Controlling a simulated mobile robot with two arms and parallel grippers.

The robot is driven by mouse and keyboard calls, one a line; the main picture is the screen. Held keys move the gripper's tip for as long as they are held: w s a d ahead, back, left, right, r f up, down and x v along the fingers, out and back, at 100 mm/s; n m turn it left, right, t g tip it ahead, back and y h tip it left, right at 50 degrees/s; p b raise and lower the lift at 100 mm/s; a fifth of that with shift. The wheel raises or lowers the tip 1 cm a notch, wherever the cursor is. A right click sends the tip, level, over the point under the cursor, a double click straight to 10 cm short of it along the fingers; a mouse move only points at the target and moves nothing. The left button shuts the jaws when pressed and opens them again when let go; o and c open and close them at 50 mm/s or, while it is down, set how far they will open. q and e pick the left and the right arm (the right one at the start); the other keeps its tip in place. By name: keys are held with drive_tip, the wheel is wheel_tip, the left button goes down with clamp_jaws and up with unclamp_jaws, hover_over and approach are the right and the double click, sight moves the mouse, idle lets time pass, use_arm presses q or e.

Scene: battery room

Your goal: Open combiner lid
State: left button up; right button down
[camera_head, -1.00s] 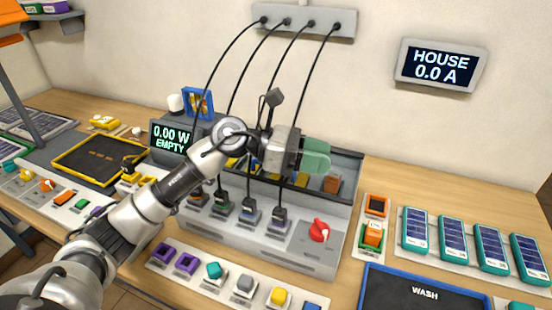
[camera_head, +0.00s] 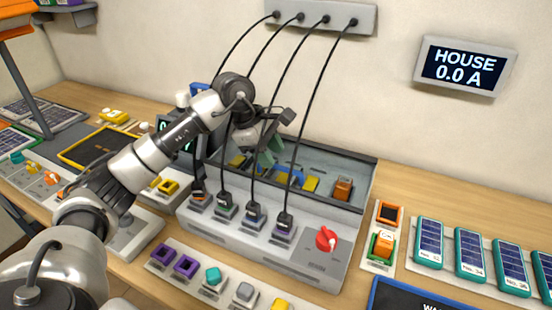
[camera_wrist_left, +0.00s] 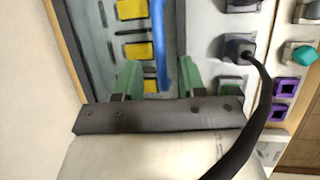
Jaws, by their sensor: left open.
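The combiner is the grey box (camera_head: 262,238) in the middle of the bench, with a red knob (camera_head: 327,239) at its front right. Behind its sloped front is a dark-framed compartment (camera_head: 322,199) where yellow blocks and an orange block (camera_head: 343,188) show; whether a clear lid covers it I cannot tell. A blue bar (camera_head: 290,171) lies across it and also shows in the left wrist view (camera_wrist_left: 159,45). My left gripper (camera_head: 268,152) is open above the compartment, pointing down. In the wrist view its green fingers (camera_wrist_left: 160,78) stand either side of the bar; contact is unclear.
Several black cables run from a wall strip (camera_head: 315,14) to plugs (camera_head: 284,227) on the combiner's front, passing close to my left arm. Small modules (camera_head: 212,277) lie in front. Blue panels (camera_head: 469,257) and a dark wash tray (camera_head: 400,296) are at right.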

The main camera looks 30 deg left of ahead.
sight(278, 166)
use_arm(q)
drive_tip(key=shift+x, duration=1.6)
clamp_jaws()
